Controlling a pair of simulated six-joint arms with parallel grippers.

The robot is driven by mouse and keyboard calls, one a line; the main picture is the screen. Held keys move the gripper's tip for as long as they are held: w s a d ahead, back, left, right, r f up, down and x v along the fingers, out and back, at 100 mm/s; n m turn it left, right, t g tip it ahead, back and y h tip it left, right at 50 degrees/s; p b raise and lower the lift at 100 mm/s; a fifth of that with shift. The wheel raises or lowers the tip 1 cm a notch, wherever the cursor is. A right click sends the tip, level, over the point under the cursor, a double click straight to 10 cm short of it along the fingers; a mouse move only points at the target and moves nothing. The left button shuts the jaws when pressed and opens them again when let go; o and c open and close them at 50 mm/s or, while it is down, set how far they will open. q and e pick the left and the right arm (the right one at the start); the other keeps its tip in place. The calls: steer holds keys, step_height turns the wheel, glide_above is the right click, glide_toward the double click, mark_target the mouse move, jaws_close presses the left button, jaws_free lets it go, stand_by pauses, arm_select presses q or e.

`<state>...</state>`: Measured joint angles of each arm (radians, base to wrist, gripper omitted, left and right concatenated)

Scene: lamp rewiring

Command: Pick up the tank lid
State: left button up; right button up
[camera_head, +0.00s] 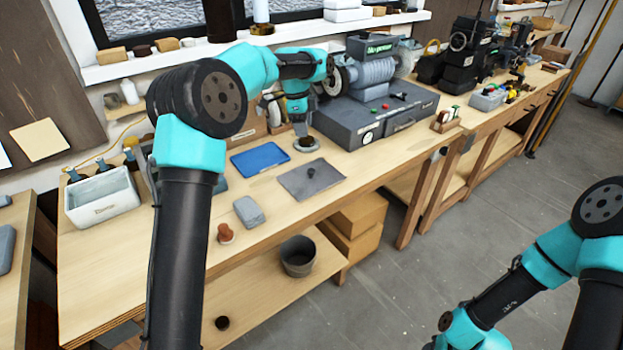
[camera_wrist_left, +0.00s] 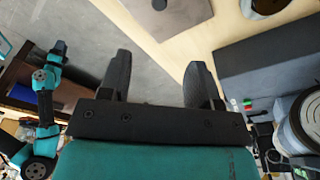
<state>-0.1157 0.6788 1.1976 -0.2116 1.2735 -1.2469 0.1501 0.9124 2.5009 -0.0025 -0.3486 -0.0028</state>
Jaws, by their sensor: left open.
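A flat grey plate with a small black knob, which looks like the tank lid (camera_head: 325,181), lies on the workbench near its front edge. Part of the lid also shows at the top of the left wrist view (camera_wrist_left: 178,18). My left gripper (camera_head: 300,130) is over the bench behind the lid, near a round grey object (camera_head: 308,146). In the left wrist view its fingers (camera_wrist_left: 158,80) are apart with nothing between them. A white open basin (camera_head: 103,198), perhaps the tank, stands at the bench's left end. My right arm shows at lower right; its fingertips cannot be made out.
A blue tray (camera_head: 260,159) lies left of the lid. A grey block (camera_head: 249,211) and a reddish-brown knobbed piece (camera_head: 225,233) are near the front edge. A grey machine (camera_head: 375,118) stands behind and right. A dark bucket (camera_head: 298,256) is on the lower shelf.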

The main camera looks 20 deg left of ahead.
arm_select(q)
glide_toward(311, 170)
steer(key=f, duration=0.3)
steer(key=d+f, duration=0.1)
steer(key=f, duration=0.1)
steer(key=shift+w, duration=0.15)
steer(key=shift+f, duration=0.1)
steer(key=shift+d+f, duration=0.15)
steer(key=shift+f, duration=1.05)
steer(key=shift+d+f, duration=0.15)
steer(key=shift+f, duration=1.1)
jaws_close()
steer(key=shift+r, duration=0.1)
steer(key=shift+r, duration=1.65)
steer(key=s+d, duration=0.2)
steer(key=s, duration=0.5)
steer(key=s+d+r, duration=0.1)
steer(key=s+d, duration=0.2)
steer(key=s, duration=0.5)
steer(key=shift+s+r, duration=0.15)
steer(key=shift+r, duration=0.15)
